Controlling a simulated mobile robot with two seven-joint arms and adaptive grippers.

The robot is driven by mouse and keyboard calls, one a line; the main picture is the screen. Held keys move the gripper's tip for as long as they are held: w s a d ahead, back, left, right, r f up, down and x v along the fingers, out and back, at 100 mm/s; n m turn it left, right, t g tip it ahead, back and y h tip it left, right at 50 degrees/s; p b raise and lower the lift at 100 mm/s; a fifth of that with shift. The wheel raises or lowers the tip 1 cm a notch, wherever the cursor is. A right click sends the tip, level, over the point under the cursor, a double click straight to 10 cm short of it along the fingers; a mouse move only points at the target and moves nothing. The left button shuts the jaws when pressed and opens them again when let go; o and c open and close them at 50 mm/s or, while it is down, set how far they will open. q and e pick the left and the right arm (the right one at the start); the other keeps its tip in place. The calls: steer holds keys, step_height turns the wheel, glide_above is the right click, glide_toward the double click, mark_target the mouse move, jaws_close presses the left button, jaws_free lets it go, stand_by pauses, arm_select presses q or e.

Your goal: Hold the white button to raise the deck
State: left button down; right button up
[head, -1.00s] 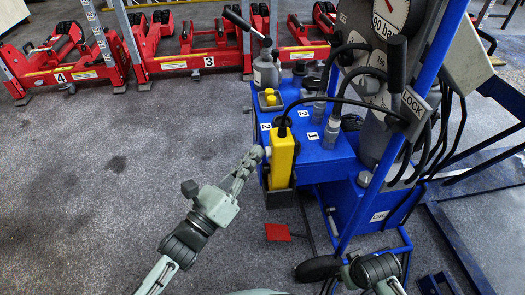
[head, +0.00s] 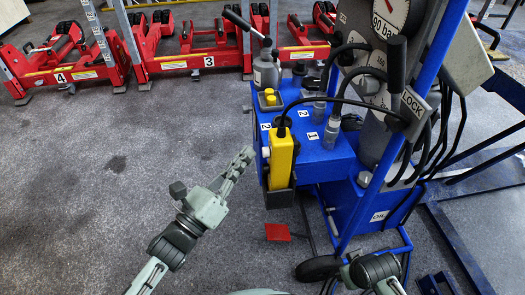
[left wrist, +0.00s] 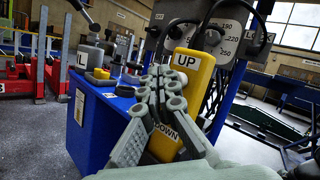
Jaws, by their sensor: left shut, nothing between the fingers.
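The yellow pendant (head: 281,160) hangs upright in a black holder on the front of the blue trolley unit. A small white button (head: 266,152) sticks out from its left side. In the left wrist view the pendant (left wrist: 196,72) carries an UP label above and a DOWN label below. My left gripper (head: 244,157) is shut and empty. Its tips are just left of the white button, with a small gap. My right gripper is not in view; only part of that arm shows.
The blue unit (head: 325,165) carries bottles, cables, a gauge (head: 390,15) and a lever. A red pedal (head: 278,232) lies on the floor below the pendant. Red jack frames (head: 200,50) stand at the back. The grey floor at left is clear.

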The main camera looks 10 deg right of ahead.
arm_select(q)
steer(key=a, duration=0.5)
stand_by(2.0)
steer(key=a+f+n+g+y, duration=0.3)
steer(key=a+f+n+y, duration=1.3)
steer(key=n, duration=0.9)
steer(key=s+a+f+n+g, duration=0.4)
steer(key=s+f+n, duration=0.1)
steer(key=s, duration=0.4)
steer(key=s+a+f+n+g+y, duration=0.1)
steer(key=s+a+f+n+g, duration=0.3)
steer(key=s+f+n, duration=0.2)
steer(key=s+n, duration=0.2)
steer(key=s, duration=0.1)
steer(key=shift+s+a+f+g, duration=0.25)
steer(key=shift+s+a+g, duration=0.05)
steer(key=shift+s+a, duration=0.1)
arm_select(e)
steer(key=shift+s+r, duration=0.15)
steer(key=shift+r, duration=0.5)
